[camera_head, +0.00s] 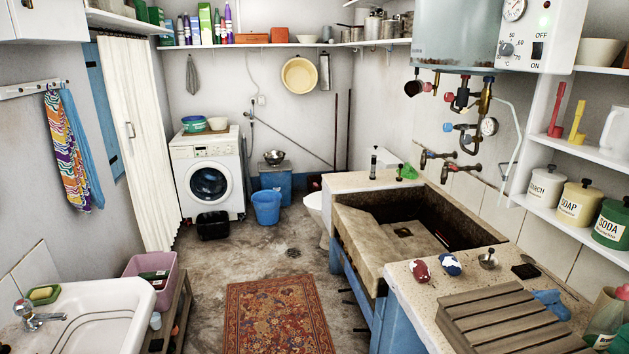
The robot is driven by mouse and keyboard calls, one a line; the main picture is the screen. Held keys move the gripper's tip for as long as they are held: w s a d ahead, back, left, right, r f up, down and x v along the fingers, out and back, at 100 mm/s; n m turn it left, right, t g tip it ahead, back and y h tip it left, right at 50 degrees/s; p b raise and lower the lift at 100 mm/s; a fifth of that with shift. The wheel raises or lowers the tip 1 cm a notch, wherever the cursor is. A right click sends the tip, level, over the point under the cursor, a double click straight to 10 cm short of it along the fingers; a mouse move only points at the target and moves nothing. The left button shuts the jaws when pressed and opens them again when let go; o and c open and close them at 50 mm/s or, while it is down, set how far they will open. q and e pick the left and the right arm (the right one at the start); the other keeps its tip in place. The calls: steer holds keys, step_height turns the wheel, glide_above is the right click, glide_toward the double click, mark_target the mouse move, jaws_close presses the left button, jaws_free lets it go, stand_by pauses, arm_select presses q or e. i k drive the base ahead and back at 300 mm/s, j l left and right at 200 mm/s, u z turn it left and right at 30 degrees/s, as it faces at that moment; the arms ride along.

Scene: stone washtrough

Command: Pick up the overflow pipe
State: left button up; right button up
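I cannot clearly make out which thing is the overflow pipe. Neither of my grippers shows in the head view.
The near counter (405,290) holds a slatted wooden board (505,318), red and blue lumps, a small metal piece (488,259) and a blue cloth (550,304). Wall taps (465,172) and a boiler (455,35) overhang the trough. A patterned rug (277,315) lies on open floor.

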mark_target(372, 177)
steer(key=i+z, duration=0.2)
steer(key=i, duration=0.3)
steer(key=i+j+z, duration=0.15)
steer(key=i, duration=0.35)
steer(key=i+j+z, duration=0.2)
steer(key=i, duration=0.3)
steer(key=i+j+z, duration=0.2)
steer(key=i, duration=0.3)
steer(key=i+j+u, duration=0.65)
steer(key=i+u, duration=0.2)
steer(key=i+j, duration=0.1)
steer(key=i, duration=0.55)
steer(key=i+j, duration=0.1)
steer(key=i, duration=0.5)
steer(key=i+z, duration=0.5)
steer(key=i+j+z, duration=0.1)
steer(key=i+z, duration=0.2)
steer(key=z, duration=0.2)
steer(key=i+j+z, duration=0.25)
steer(key=z, duration=0.2)
steer(key=i+j+z, duration=0.5)
steer(key=k+l, duration=0.05)
steer(key=k, duration=0.05)
